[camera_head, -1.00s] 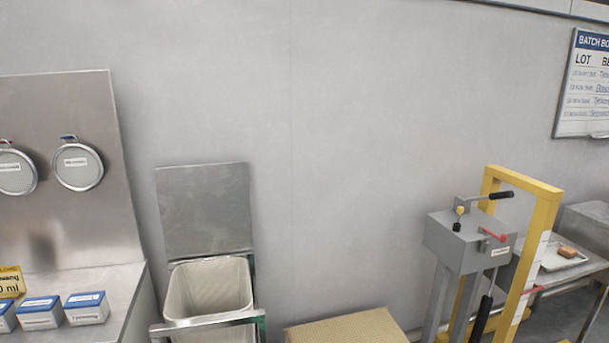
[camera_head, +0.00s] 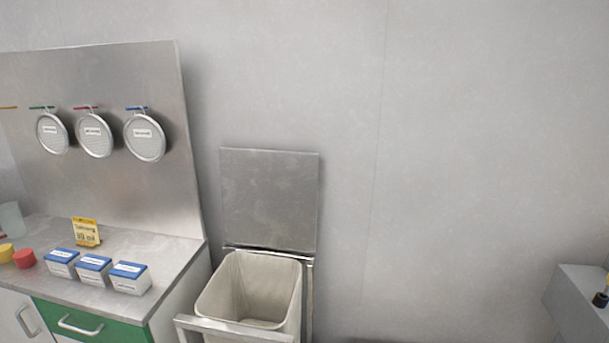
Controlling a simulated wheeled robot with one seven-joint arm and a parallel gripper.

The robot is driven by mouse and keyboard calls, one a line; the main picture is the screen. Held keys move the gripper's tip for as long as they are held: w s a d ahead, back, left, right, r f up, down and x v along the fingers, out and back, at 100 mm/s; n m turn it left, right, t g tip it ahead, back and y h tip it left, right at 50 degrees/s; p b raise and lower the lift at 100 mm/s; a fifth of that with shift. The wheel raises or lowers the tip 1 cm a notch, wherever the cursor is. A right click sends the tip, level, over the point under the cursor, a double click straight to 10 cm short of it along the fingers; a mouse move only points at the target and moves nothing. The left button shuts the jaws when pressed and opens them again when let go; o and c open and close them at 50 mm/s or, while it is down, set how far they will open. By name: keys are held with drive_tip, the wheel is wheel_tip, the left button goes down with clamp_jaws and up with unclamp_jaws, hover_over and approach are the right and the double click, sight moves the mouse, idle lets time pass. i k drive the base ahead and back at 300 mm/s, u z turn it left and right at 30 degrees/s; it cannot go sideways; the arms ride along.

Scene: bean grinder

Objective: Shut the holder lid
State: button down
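The holder is a metal frame (camera_head: 235,330) with a pale bin (camera_head: 215,296) in it, standing on the floor against the wall, right of the counter. Its flat square metal lid (camera_head: 268,198) stands upright behind the bin, so the holder is open. The bin looks empty in the part that shows; its bottom is hidden. My gripper is not in view.
A grey machine (camera_head: 580,305) shows at the right edge.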

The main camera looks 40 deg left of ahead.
sight(269, 197)
drive_tip(key=u, duration=0.85)
drive_tip(key=i, duration=0.85)
drive_tip(key=u, duration=1)
